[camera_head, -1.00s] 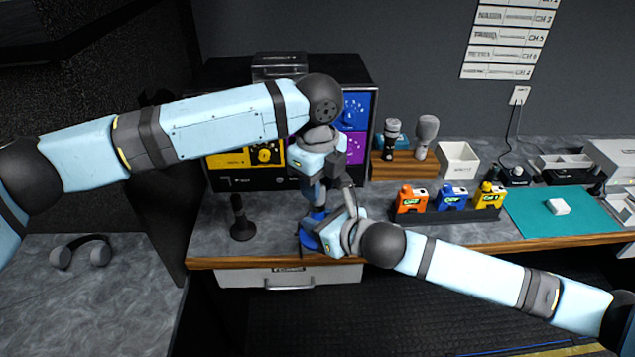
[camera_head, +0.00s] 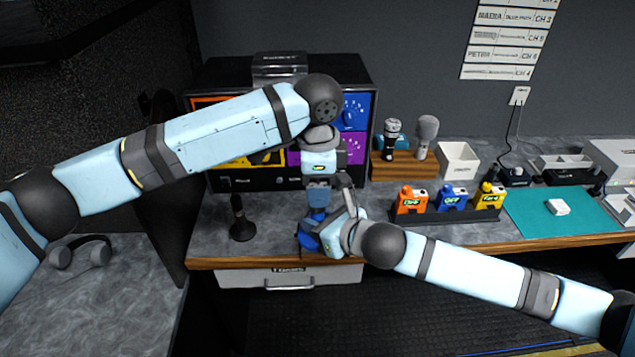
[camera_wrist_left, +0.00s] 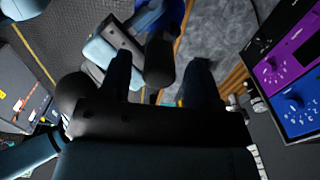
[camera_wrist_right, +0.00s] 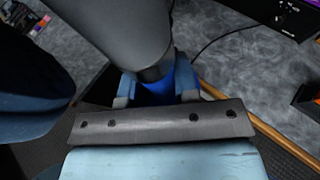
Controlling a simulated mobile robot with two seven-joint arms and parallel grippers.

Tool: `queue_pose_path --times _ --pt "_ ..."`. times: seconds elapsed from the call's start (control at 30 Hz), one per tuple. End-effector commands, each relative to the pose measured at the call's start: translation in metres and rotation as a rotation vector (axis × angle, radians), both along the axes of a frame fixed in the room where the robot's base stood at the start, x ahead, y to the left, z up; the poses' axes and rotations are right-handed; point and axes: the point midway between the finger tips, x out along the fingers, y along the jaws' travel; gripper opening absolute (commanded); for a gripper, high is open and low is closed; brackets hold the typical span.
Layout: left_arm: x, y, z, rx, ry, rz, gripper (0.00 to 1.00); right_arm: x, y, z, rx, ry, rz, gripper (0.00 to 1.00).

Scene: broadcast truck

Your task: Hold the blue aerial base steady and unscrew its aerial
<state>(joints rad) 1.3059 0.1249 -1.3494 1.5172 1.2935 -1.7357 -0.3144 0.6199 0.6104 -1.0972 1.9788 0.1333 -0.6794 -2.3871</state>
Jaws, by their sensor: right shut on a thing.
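The blue aerial base (camera_head: 308,241) is at the counter's front edge, largely covered by my right gripper (camera_head: 325,232). In the right wrist view the base (camera_wrist_right: 158,92) sits between the two fingers, which are shut on it. A large grey cylinder, seemingly the aerial (camera_wrist_right: 115,30), rises from it close to that camera. My left gripper (camera_head: 318,196) is directly above, pointing down. In the left wrist view its two dark fingers (camera_wrist_left: 160,82) stand apart, with a dark cylinder (camera_wrist_left: 160,58) between them in the picture. I cannot tell whether they touch it.
A black upright piece (camera_head: 241,222) on a round foot stands left of the grippers. An equipment rack (camera_head: 225,180) is close behind. A dark holder with orange, blue and yellow packs (camera_head: 451,198) and a teal mat (camera_head: 555,213) are to the right. A drawer (camera_head: 287,277) is below.

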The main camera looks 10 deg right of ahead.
Motion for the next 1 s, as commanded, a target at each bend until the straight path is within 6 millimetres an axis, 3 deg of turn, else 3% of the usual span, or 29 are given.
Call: queue_pose_path --times 0.27,0.57,0.6,0.67,1.0 --pt "0.000 0.000 0.006 -0.001 0.000 -0.001 0.57 0.001 0.000 0.001 0.001 -0.002 -0.001 0.00" --pt "0.000 -0.001 0.043 -0.001 -0.001 -0.002 0.57 0.001 0.000 0.001 0.001 -0.002 -0.001 0.00" --pt "0.000 0.000 0.045 -0.001 0.000 -0.003 0.63 0.001 0.000 0.001 0.001 -0.002 -0.001 0.00" --pt "0.000 0.000 0.048 0.000 -0.001 -0.017 0.63 0.001 0.000 0.001 0.001 -0.002 -0.001 0.00" --pt "0.000 0.002 0.098 -0.002 -0.012 -0.437 0.63 0.001 0.000 0.001 0.001 -0.002 -0.001 0.00"
